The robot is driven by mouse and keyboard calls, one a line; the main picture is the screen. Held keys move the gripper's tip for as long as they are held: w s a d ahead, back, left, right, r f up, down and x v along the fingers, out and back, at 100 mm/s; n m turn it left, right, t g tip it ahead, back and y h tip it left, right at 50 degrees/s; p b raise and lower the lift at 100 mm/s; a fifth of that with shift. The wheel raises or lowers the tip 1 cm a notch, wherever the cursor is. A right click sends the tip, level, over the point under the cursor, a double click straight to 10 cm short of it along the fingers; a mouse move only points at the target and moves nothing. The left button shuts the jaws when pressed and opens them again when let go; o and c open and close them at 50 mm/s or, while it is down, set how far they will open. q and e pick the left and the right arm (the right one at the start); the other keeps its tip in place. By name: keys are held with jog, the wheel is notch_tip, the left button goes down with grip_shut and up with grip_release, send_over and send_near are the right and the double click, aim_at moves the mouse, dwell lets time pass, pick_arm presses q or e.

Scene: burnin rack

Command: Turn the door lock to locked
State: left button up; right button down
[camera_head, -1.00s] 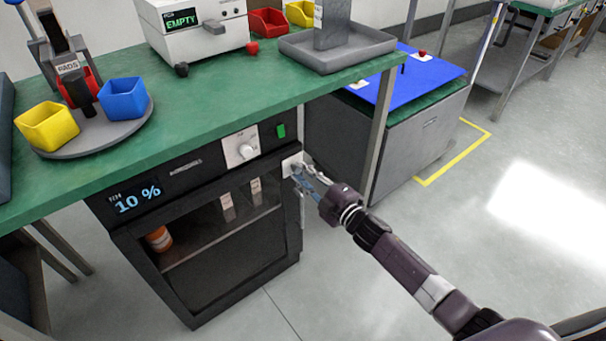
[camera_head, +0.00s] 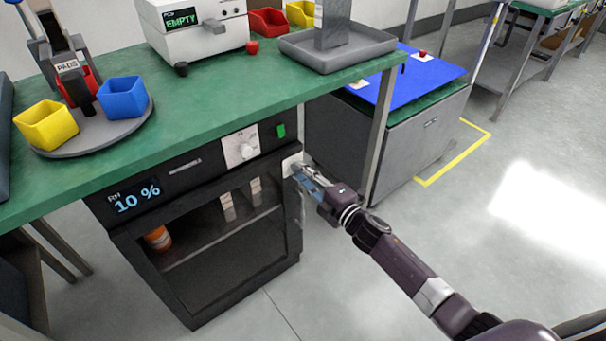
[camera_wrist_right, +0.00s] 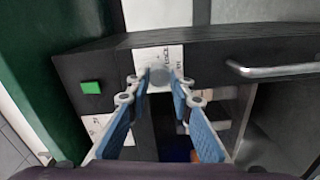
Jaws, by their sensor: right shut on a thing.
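The door lock (camera_wrist_right: 159,76) is a small grey knob on a white plate (camera_wrist_right: 147,54) with printed marks, at the top corner of the black dry cabinet's door. In the head view the lock plate (camera_head: 288,161) shows as a small white patch right of the display; the knob there is mostly hidden by my fingers. My right gripper (camera_wrist_right: 160,84) is shut on the lock knob, one blue-padded finger on each side of it. It also shows in the head view (camera_head: 298,172), reaching in from the right. My left gripper is not in view.
The black cabinet (camera_head: 180,300) stands under a green bench (camera_head: 215,105), its display reading RH 10 %. A bench leg (camera_head: 379,140) stands close behind my right gripper. A metal door handle (camera_wrist_right: 270,70) is right of the lock. Open floor lies at the right.

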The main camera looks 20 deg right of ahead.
jog(key=c, duration=1.8)
grip_release()
jog(key=shift+o, duration=0.4)
jog(key=v, duration=1.2)
